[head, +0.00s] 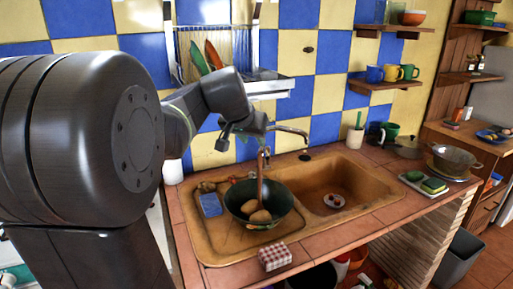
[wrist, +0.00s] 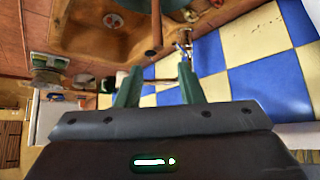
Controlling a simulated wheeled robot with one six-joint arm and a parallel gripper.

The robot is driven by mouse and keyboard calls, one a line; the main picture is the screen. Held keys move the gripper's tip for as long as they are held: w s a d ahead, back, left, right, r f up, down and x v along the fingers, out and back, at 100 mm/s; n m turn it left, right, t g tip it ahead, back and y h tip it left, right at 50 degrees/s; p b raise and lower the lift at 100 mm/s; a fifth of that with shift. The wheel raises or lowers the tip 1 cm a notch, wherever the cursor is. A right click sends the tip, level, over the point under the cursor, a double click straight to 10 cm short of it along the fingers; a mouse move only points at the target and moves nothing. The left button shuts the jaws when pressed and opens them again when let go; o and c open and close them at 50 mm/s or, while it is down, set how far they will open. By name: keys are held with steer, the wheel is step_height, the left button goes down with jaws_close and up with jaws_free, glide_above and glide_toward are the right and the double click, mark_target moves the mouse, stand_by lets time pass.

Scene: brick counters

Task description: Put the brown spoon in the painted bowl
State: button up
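A brown spoon (head: 260,187) stands tilted in a dark green bowl (head: 285,209), which is the likely painted bowl. The spoon's wide end is down in the bowl beside a tan, potato-like lump (head: 249,207); its handle sticks up. In the wrist view, the spoon handle (wrist: 156,25) runs down from the bowl (wrist: 130,4) at the top edge. My gripper (wrist: 159,68) has its two green fingers apart with nothing between them. The handle end lies beyond the fingertips, apart from them. In the head view, my gripper (head: 223,142) hangs above and left of the bowl.
The tap (head: 290,130) rises behind the sink, close to the spoon handle. A blue sponge (head: 210,204) lies left of the bowl. The right basin (head: 350,185) is mostly clear. A dish rack (head: 270,85) hangs behind my arm.

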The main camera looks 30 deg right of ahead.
mark_target(259, 153)
steer(key=shift+v, duration=1.6)
steer(key=shift+f, duration=0.1)
steer(key=b+x, duration=0.1)
steer(key=x, duration=1.2)
steer(key=shift+s+a+f, duration=0.1)
steer(key=shift+s+f, duration=0.05)
steer(key=shift+f, duration=0.1)
steer(key=shift+s+r+p, duration=0.1)
steer(key=shift+r+p, duration=0.35)
steer(key=shift+r, duration=0.1)
steer(key=shift+f, duration=0.15)
